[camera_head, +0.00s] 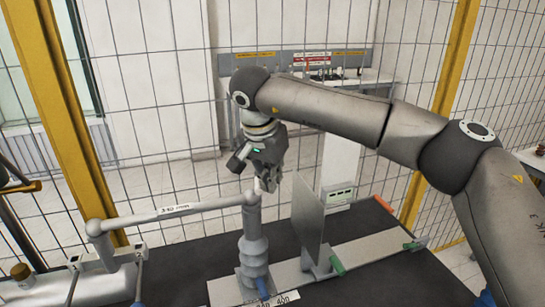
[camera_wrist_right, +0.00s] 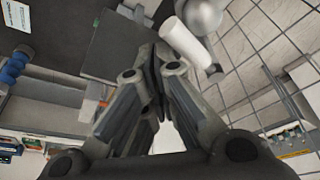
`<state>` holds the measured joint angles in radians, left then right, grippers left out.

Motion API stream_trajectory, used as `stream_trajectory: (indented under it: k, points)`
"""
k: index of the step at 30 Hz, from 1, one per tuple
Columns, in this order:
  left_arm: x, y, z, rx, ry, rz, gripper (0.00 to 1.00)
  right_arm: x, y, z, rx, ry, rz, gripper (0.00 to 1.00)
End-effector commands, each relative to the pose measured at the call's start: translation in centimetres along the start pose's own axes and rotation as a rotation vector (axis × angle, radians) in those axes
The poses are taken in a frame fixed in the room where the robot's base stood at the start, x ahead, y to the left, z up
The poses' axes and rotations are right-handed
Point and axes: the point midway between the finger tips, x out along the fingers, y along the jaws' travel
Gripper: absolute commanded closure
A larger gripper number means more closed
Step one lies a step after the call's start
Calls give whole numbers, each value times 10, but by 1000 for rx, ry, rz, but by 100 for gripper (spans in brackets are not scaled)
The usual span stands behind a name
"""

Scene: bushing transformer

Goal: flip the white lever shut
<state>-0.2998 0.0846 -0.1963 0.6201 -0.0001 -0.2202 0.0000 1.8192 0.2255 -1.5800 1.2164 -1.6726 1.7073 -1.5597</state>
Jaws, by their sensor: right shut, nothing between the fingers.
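A long white lever (camera_head: 175,211) with a small printed label runs nearly level from an elbow at the left to the top of a grey post (camera_head: 253,250). My right gripper (camera_head: 267,183) hangs fingers down just above and right of the lever's end at the post. Its fingers are shut and empty. Whether they touch the lever end cannot be told. In the right wrist view, the shut fingertips (camera_wrist_right: 158,68) are beside a white cylinder (camera_wrist_right: 184,42) joined to a round grey ball (camera_wrist_right: 204,14). My left gripper is not in view.
A flat grey upright plate (camera_head: 308,220) stands right of the post, with a green-tipped part (camera_head: 337,264) at its foot. A wire mesh fence (camera_head: 150,110) with yellow posts (camera_head: 50,90) closes off the back. Bare dark table top (camera_head: 365,225) lies right of the plate.

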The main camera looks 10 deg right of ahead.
Motion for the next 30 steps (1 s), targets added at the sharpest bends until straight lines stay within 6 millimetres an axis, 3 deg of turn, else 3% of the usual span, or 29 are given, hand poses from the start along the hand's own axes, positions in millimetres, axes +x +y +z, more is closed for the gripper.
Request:
stream_trajectory:
  k: [12, 30]
  points:
    - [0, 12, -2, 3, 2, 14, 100, -3, -7, 10, -9, -1, -3, 100]
    - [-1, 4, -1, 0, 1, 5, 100, -3, -8, 11, -8, -1, -3, 100]
